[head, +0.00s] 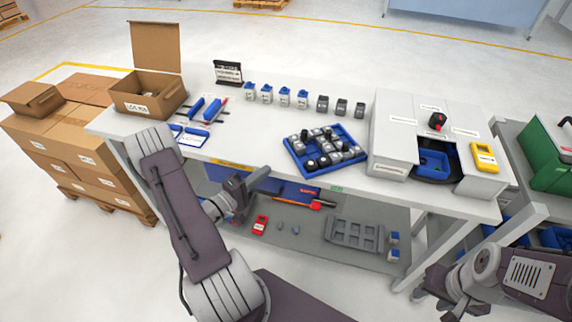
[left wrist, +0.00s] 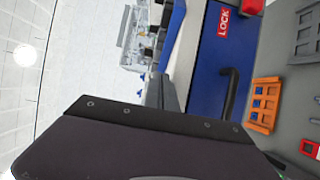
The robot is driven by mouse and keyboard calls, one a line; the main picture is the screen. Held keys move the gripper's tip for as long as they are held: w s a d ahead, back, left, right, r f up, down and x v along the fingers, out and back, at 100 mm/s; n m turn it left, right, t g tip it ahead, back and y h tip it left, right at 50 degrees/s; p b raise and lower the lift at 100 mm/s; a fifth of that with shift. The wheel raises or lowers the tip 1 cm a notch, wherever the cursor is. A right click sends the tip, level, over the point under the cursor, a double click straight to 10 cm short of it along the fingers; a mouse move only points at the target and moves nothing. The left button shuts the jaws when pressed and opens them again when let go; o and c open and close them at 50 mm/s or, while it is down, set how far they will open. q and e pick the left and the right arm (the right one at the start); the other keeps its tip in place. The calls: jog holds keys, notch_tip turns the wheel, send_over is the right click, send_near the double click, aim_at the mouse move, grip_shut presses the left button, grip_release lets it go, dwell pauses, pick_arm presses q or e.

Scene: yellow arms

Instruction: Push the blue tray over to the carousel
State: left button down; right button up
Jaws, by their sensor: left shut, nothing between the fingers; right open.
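The blue tray (head: 304,171) lies flat on the white workbench, right of its middle, filled with several grey and black parts. The carousel (head: 436,174) is a dark turntable showing in the front opening of a white housing, with a blue bin (head: 434,161) on it. My right gripper (head: 446,306) is open, low at the right in front of the bench.
The white housing (head: 390,150) carries a red-and-black knob (head: 437,121) and a yellow device (head: 484,157). Several small blue and grey blocks stand in a row behind the tray. A cardboard box (head: 148,95) stands at the left. A lower shelf holds a grey rack (head: 355,234).

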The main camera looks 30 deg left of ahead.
aim_at(284, 169)
pick_arm(q)
jog(key=x, duration=0.4)
jog(key=w+d, duration=0.2)
jog(key=d, duration=0.1)
jog(key=shift+w+p, duration=0.15)
jog(key=shift+p, duration=0.25)
jog(key=shift+w+d, duration=0.3)
jog(key=shift+d, duration=0.05)
